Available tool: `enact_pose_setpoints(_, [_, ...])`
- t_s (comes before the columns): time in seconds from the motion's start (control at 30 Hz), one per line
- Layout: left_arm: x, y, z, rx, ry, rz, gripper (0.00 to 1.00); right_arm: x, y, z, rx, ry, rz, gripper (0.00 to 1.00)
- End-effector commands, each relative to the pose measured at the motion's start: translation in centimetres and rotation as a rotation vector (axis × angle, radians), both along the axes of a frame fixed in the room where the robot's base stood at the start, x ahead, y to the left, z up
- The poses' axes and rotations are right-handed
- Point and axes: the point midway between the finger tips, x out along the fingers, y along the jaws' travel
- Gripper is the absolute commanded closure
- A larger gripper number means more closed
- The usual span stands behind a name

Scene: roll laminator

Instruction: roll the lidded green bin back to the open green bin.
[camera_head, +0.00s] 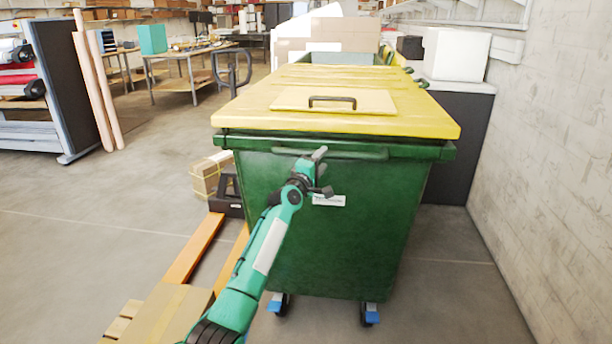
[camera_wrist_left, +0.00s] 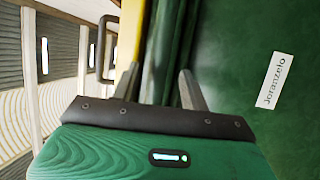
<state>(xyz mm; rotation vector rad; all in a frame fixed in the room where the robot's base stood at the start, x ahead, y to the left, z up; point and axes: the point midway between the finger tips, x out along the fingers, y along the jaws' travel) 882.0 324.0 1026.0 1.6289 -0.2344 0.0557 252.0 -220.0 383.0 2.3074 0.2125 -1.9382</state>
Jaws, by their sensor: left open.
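The lidded green bin (camera_head: 330,220) stands in front of me on casters, its yellow lid (camera_head: 330,86) shut. A green handle bar (camera_head: 335,153) runs along its near upper edge. My left gripper (camera_head: 318,170) is open at this near face, just below the bar and left of the white label. In the left wrist view, the fingers (camera_wrist_left: 160,85) are apart, with the bin's green edge (camera_wrist_left: 163,45) between them; I cannot tell whether they touch it. The open green bin (camera_head: 340,58) appears just behind the lidded one, mostly hidden. My right gripper is not in view.
A concrete block wall (camera_head: 555,150) and a dark cabinet (camera_head: 458,135) with a white box (camera_head: 457,54) stand on the right. On the left is a pallet jack with orange forks (camera_head: 193,248) and a carton (camera_head: 168,315). Open floor (camera_head: 90,220) lies further left.

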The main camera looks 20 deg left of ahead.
Motion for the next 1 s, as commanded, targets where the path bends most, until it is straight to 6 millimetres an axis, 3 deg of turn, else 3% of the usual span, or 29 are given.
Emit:
enact_pose_setpoints(0.3, [-5.6,0.7,-1.2,-0.001,0.002,0.001,0.55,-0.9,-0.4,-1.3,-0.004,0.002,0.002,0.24])
enact_pose_setpoints(0.5, [-8.2,1.0,-1.6,0.0,0.002,0.001,0.55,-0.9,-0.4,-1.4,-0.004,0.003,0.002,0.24])
enact_pose_setpoints(0.7, [-9.3,1.2,-1.8,-0.001,0.001,0.002,0.55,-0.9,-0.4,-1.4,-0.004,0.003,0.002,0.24])
enact_pose_setpoints(1.0, [-9.4,1.2,-1.8,-0.001,0.001,0.001,0.55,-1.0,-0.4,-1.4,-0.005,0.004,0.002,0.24])
